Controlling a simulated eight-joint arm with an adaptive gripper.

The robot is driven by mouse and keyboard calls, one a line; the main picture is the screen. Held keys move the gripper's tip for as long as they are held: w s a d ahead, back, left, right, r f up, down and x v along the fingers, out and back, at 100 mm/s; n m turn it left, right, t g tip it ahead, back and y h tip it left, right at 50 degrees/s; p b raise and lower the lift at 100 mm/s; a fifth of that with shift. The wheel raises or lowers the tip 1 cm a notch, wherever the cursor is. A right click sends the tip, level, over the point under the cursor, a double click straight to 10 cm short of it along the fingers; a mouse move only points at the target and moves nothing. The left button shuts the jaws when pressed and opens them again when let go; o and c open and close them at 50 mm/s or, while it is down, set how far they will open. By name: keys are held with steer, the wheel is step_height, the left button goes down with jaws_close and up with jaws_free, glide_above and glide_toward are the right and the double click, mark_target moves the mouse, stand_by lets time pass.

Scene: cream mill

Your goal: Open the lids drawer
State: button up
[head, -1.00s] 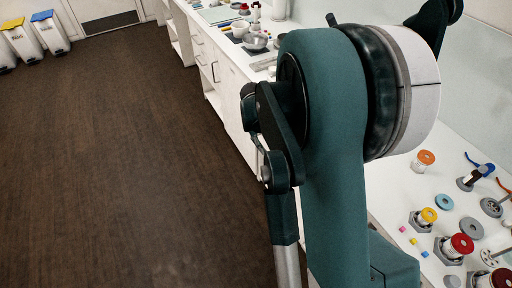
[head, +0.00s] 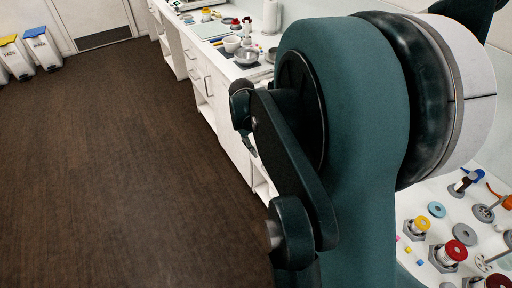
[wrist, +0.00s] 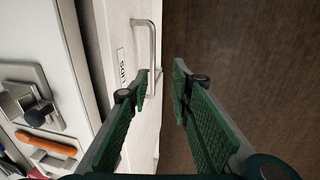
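A white drawer front (wrist: 116,18) with a small label (wrist: 121,66) shows in the wrist view; the lettering is sideways and I cannot read it surely. A silver bar handle (wrist: 155,45) stands out from this front. My gripper (wrist: 162,78) is open, its green fingers spread at the lower end of the handle. The left fingertip overlaps the front beside the bar, and the right fingertip is over the floor side. I cannot tell whether a finger touches the bar. In the head view my arm hides the gripper and this handle.
In the wrist view, a countertop with a grey metal fixture (wrist: 32,105) and an orange piece (wrist: 46,142) lies left. In the head view, a long white counter (head: 222,68) carries bowls, jars and several small parts. The dark floor (head: 110,170) is clear; bins (head: 43,47) stand far left.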

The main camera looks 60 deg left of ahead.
mark_target(263, 158)
steer(key=shift+w+f+b, duration=0.25)
steer(key=shift+w+b, duration=0.3)
steer(key=shift+w, duration=0.3)
steer(key=shift+f, duration=0.1)
steer(key=shift+w+f+b, duration=0.2)
steer(key=shift+w+f, duration=0.05)
steer(key=shift+f, duration=1)
steer(key=shift+w+f+b, duration=0.25)
steer(key=shift+f, duration=1)
steer(key=shift+w+f+b, duration=0.2)
steer(key=shift+w+f, duration=0.05)
steer(key=shift+f, duration=1)
jaws_close()
